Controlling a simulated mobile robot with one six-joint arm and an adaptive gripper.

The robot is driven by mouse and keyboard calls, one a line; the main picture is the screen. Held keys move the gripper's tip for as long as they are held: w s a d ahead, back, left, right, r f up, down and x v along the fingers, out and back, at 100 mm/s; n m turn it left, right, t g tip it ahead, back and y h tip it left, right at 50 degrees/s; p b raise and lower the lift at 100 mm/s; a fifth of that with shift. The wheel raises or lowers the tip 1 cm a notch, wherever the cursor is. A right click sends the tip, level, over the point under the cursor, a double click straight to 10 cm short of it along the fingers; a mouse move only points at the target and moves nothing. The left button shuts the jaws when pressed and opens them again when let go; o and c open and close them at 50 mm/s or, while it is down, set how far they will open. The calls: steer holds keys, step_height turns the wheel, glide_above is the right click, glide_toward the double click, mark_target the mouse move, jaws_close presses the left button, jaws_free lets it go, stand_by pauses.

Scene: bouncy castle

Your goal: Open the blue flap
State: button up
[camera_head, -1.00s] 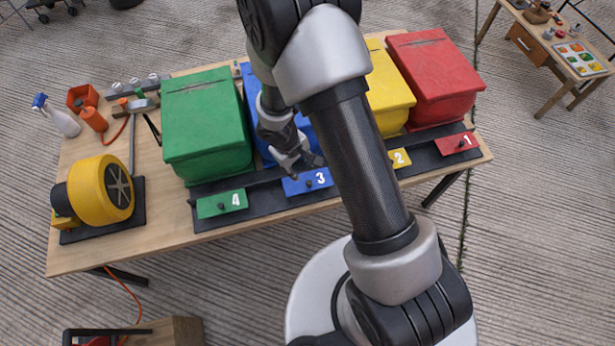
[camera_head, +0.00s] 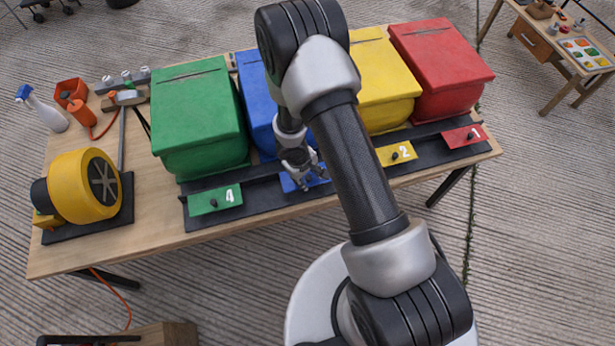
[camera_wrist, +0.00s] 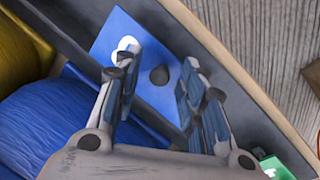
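The blue flap (camera_wrist: 145,50) is a flat plate with a white number, partly covered, and a dark knob (camera_wrist: 159,75) at its middle. In the head view the blue flap (camera_head: 292,183) lies in front of the blue box (camera_head: 258,105), largely hidden by my gripper (camera_head: 305,178). In the wrist view my gripper (camera_wrist: 152,88) is open, its two padded fingers apart. The knob shows between the fingertips, with a visible gap on each side. I cannot tell whether the fingers reach down to the knob's height.
The green flap (camera_head: 215,198) lies to the left, the yellow flap (camera_head: 396,153) and red flap (camera_head: 463,136) to the right, on the same dark rail. Green (camera_head: 195,110), yellow (camera_head: 385,85) and red (camera_head: 440,65) boxes stand behind. A yellow blower (camera_head: 85,185) stands at the left.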

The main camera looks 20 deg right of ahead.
steer(key=shift+c, duration=0.4)
jaws_close()
stand_by(0.4)
